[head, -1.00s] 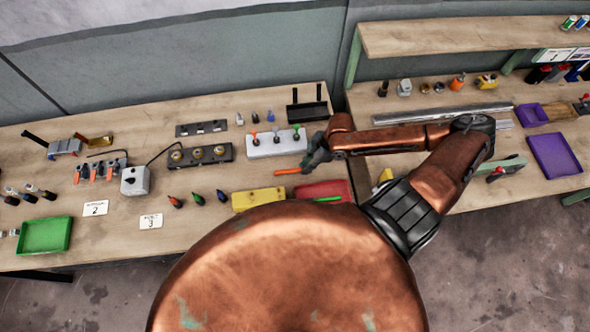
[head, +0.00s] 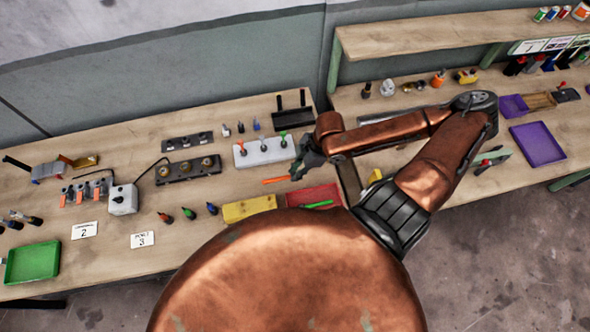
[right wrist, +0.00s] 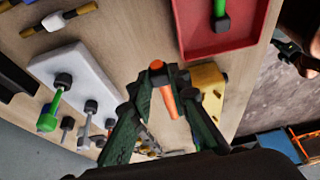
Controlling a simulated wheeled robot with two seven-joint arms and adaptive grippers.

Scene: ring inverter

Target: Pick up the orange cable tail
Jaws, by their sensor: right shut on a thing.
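The orange cable tail (head: 275,180) is a thin orange rod. It sticks out to the left from my right gripper (head: 296,174) in the head view. In the right wrist view the tail (right wrist: 168,101), with a dark end piece, lies between the two green fingers of my right gripper (right wrist: 163,88), which is shut on it.
A white block (head: 254,158) with coloured-tipped pegs stands just behind. A grey box (head: 123,199) with a black cable stands left.

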